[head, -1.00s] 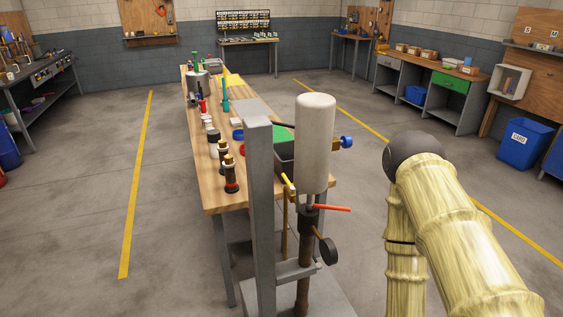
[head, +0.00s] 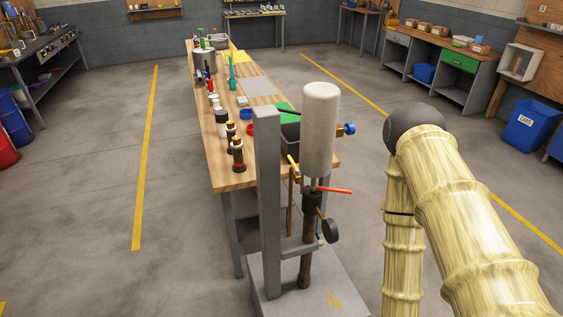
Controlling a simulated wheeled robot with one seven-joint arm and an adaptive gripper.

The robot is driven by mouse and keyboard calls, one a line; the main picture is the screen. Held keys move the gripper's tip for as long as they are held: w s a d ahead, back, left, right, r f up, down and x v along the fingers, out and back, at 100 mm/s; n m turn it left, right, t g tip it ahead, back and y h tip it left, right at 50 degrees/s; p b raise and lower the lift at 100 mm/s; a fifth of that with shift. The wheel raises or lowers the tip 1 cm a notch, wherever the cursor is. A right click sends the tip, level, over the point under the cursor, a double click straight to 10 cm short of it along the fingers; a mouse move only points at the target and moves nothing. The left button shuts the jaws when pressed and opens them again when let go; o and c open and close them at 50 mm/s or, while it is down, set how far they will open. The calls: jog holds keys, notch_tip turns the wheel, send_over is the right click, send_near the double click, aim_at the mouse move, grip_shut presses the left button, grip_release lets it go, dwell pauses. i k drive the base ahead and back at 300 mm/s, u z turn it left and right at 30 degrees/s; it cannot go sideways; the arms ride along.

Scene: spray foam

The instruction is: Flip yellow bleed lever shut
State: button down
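A small yellow lever (head: 293,162) shows in the head view, tilted, between the grey post and the white cylinder (head: 320,130) of the stand. The post partly crowds it, and its exact joint to the pipe is too small to make out. A red lever (head: 334,190) sticks out to the right from the dark fitting under the cylinder. My arm is at the right of the view, apart from the stand. My gripper is not in view.
The stand's grey post (head: 267,200) rises from a grey base plate (head: 327,290) on the floor. A long wooden bench (head: 232,177) with bottles stands behind it. A round black gauge or knob (head: 330,231) hangs low at its right. Open floor lies left.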

aim_at(297, 171)
jog(key=k, duration=0.6)
jog(key=u, duration=0.45)
jog(key=i, duration=0.5)
jog(key=u, duration=0.75)
jog(key=i, duration=1.25)
jog(key=z, duration=0.7)
jog(key=k, duration=0.2)
